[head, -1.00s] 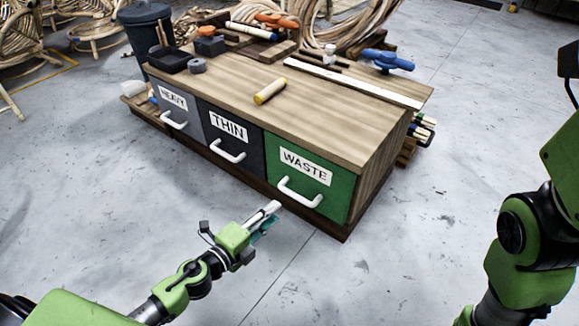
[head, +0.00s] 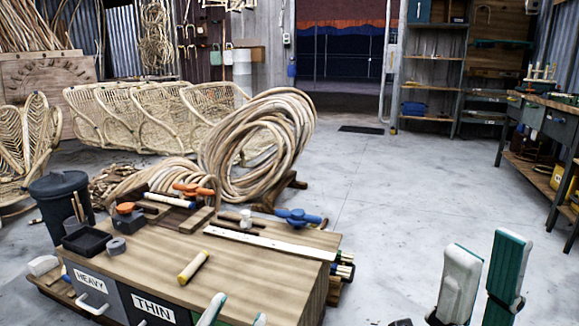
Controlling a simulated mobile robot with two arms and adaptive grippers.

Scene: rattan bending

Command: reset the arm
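My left gripper (head: 239,306) shows only as two pale fingertips at the bottom edge of the head view, in front of the wooden-topped drawer cabinet (head: 235,262). The fingertips are apart with nothing seen between them; the rest of that arm is out of frame. My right gripper (head: 487,250) points up at the lower right, over the floor. Its white and teal fingers are spread, with nothing between them. The HEAVY drawer (head: 92,298) and the THIN drawer (head: 145,306) show at the cabinet's front, partly cut off.
On the cabinet lie a yellow cylinder (head: 193,266), a black tray (head: 87,241), a white strip (head: 270,243) and a blue clamp (head: 298,217). Rattan coils (head: 270,140) stand behind. A workbench (head: 548,125) is at the right. The floor between is clear.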

